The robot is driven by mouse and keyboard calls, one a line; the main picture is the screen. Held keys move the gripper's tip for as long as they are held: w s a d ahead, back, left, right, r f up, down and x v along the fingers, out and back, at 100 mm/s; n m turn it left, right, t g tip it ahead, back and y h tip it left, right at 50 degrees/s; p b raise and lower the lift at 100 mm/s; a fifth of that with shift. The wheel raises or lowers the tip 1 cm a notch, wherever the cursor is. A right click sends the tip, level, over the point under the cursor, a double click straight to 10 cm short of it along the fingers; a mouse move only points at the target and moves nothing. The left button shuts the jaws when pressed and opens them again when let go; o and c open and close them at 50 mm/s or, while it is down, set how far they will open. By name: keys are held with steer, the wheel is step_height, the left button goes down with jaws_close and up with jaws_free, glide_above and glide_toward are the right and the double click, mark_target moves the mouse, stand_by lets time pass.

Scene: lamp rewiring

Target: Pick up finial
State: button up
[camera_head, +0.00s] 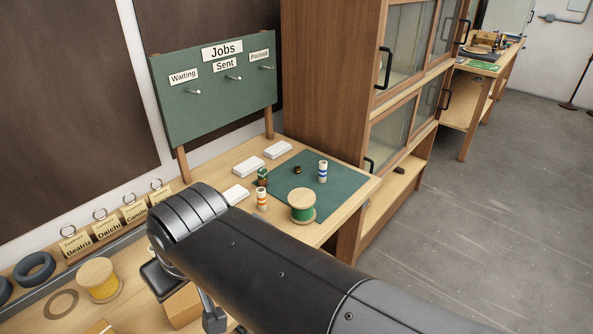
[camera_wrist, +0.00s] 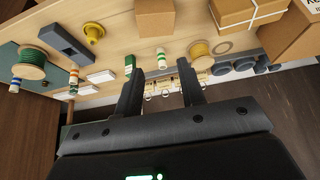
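A small yellow, flared knob-like piece (camera_wrist: 93,32) stands on the wooden bench in the wrist view, up and left of my fingers. It may be the finial, but I cannot tell for certain. It does not show in the head view, where my arm covers that part of the bench. My gripper (camera_wrist: 161,82) is open, with its two dark fingers well apart and nothing held between them. A white-and-green cylinder (camera_wrist: 161,58) shows on the bench just beyond the gap between the fingertips.
A green thread spool (camera_head: 302,205) and striped cylinders stand near the green mat (camera_head: 343,182). A yellow spool (camera_head: 99,280) is at the lower left. A grey block (camera_wrist: 65,41) and cardboard box (camera_wrist: 155,17) flank the yellow piece.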

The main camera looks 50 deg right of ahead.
steer(key=shift+o, duration=0.5)
steer(key=shift+o, duration=0.7)
steer(key=shift+w, duration=0.1)
